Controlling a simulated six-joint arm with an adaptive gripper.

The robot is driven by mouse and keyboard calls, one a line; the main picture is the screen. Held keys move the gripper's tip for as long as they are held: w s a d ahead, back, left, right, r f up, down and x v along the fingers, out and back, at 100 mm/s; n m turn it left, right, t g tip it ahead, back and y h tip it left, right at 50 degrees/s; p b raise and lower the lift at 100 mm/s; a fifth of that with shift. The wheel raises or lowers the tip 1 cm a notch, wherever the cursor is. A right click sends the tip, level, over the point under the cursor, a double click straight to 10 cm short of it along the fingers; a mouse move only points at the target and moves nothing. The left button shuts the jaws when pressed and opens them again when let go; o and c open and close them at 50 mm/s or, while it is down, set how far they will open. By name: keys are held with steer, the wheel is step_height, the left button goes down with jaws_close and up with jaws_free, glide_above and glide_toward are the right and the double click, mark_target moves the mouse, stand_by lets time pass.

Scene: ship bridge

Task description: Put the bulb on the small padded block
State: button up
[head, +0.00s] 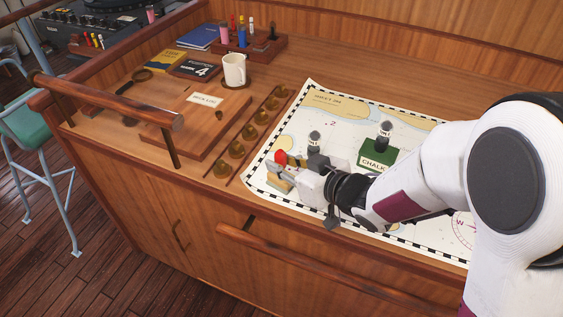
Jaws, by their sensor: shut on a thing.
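A small red bulb (281,157) is at the tip of my gripper (287,163), near the left edge of the chart. My gripper is shut on it, seen from behind and partly hidden by its own body. A small block (279,184) with a pale, cushion-like top and a darker base sits on the chart just below the bulb in the picture. The gripper hides part of the block. I cannot tell whether the bulb touches the block's top or hangs a little above it.
A row of brass pieces (236,149), a logbook board (197,120) and a white mug (235,70) are to the left.

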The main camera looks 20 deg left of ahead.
steer(key=shift+f, duration=0.15)
steer(key=o, duration=0.8)
steer(key=shift+d+r, duration=0.1)
steer(key=shift+r, duration=0.1)
steer(key=shift+v, duration=5.9)
